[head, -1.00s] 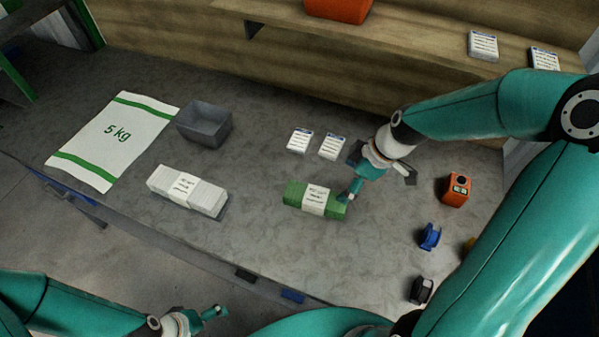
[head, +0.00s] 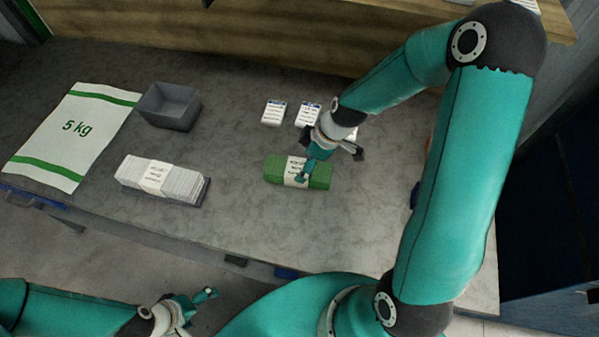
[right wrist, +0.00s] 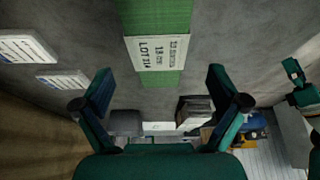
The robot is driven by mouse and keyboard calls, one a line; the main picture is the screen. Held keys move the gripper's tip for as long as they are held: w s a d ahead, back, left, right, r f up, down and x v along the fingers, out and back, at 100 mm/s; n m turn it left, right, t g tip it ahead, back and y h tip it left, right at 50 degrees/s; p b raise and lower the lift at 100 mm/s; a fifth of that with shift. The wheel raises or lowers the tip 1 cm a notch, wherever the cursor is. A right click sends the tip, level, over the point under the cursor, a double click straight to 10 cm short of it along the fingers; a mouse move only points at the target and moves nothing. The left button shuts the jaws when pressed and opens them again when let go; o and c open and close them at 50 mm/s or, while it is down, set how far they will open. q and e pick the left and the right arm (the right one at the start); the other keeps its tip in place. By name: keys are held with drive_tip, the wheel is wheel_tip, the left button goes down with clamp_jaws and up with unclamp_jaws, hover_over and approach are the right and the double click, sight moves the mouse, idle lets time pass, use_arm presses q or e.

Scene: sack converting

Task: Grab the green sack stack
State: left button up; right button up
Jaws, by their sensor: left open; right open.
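The green sack stack (head: 317,174) lies on the grey table with a white printed band around its middle. It also shows in the right wrist view (right wrist: 157,18), at the top centre, beyond the fingertips. My right gripper (head: 322,165) is open just above the stack and partly covers it in the head view. In the right wrist view my right gripper's fingers (right wrist: 160,88) are spread apart with nothing between them. My left gripper (head: 192,306) is open and empty, low at the front, off the table's front edge and away from the stack.
A white sack stack (head: 185,184) lies to the left of the green one. A grey bin (head: 170,107) and a flat 5 kg sack (head: 75,134) are further left. Two white labelled cards (head: 274,112) lie behind the green stack. The table between the stacks is clear.

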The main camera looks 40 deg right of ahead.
sight(298, 168)
drive_tip(key=b+x, duration=0.1)
drive_tip(key=x, duration=0.3)
drive_tip(key=shift+d+f, duration=0.15)
drive_tip(key=shift+f, duration=0.15)
drive_tip(key=shift+w+f, duration=0.2)
drive_tip(key=shift+f, duration=0.15)
drive_tip(key=c, duration=1.5)
drive_tip(key=shift+o, duration=0.2)
drive_tip(key=shift+r, duration=0.1)
